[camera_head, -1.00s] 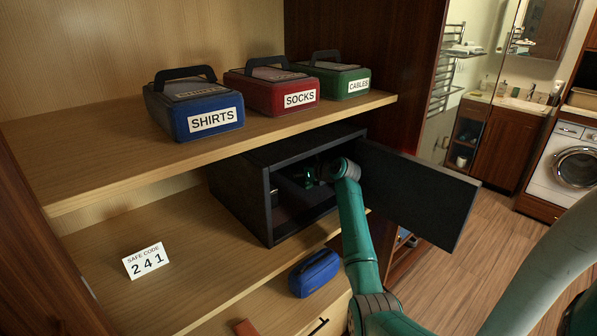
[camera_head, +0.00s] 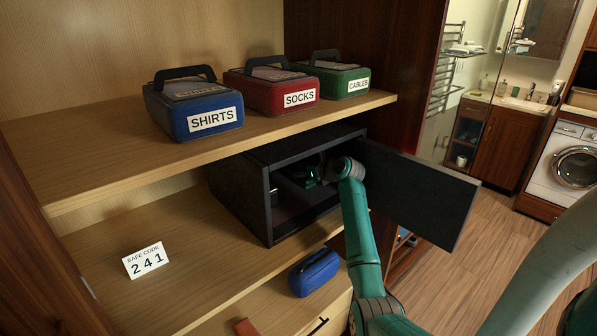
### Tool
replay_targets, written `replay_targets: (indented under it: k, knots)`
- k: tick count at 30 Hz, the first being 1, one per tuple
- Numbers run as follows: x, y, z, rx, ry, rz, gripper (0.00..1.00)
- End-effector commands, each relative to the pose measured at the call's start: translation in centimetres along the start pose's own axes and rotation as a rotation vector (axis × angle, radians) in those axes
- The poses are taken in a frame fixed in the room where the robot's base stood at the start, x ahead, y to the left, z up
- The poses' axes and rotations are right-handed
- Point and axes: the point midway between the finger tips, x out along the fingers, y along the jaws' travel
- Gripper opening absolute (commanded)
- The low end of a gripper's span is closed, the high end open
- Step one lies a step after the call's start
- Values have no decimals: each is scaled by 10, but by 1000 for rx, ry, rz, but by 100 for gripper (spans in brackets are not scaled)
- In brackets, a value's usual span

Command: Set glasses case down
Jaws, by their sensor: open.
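My gripper (camera_head: 313,178) is inside the open dark safe (camera_head: 240,200), near its mouth. It is open; its fingers are small and dim in the shadow. I cannot make out a glasses case between or beside them, and the inside of the safe is mostly dark. A small blue case (camera_head: 314,272) with a rounded top lies on the lower wooden surface, in front of and below the safe, apart from my gripper. I cannot tell whether it is the glasses case.
The safe door (camera_head: 418,197) stands open to the right, close to my arm. Blue SHIRTS (camera_head: 192,104), red SOCKS (camera_head: 270,88) and green CABLES (camera_head: 334,76) boxes stand on the shelf above.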

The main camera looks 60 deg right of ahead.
Motion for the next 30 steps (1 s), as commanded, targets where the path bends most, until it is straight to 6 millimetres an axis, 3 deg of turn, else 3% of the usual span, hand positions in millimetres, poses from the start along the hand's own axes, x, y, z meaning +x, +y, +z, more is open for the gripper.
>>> replay_targets:
  k: [6, 12, 30]
  knots:
    - [-36, 0, 0, 0, -1, -2, 85]
    - [-56, 0, 0, 0, -1, -1, 85]
    - [-59, 0, 0, 0, 0, 0, 85]
